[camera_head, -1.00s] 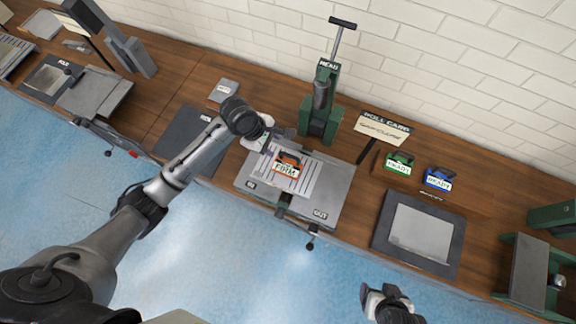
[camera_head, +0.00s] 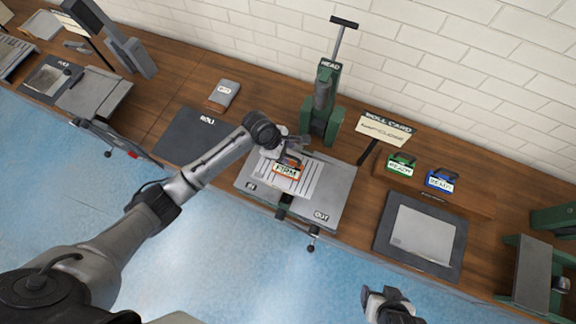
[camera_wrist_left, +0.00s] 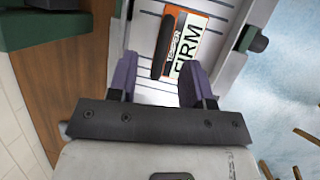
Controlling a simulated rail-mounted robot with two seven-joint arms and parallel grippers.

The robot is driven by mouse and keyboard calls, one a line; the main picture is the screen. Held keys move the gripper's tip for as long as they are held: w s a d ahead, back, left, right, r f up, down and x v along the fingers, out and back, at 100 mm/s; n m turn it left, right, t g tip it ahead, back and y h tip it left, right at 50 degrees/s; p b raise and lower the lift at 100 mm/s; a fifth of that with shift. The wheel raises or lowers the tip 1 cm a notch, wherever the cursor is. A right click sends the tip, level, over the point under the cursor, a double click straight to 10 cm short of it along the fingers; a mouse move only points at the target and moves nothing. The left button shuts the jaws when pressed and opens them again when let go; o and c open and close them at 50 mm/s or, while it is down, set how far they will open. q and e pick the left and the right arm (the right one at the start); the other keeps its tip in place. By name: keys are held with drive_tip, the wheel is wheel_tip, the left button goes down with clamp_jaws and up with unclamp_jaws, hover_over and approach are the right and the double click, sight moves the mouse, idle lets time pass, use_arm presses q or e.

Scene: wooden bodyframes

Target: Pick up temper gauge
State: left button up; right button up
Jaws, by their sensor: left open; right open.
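The orange temper gauge (camera_head: 287,169), with a FIRM label and a dark handle, lies on the grey slotted plate (camera_head: 322,197) below the green HEAD press. My right gripper (camera_head: 386,294) is open, away from the gauge at the bottom.
The green HEAD press (camera_head: 322,110) stands just behind the plate. The roll card (camera_head: 388,130) stands to its right. Green (camera_head: 401,165) and blue (camera_head: 439,180) READY gauges sit on a wooden block farther right. A dark ROLL mat (camera_head: 190,138) lies left.

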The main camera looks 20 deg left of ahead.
sight(289, 156)
use_arm(q)
drive_tip(key=shift+x, duration=2.1)
drive_tip(key=shift+a, duration=0.1)
drive_tip(key=shift+c, duration=0.3)
clamp_jaws()
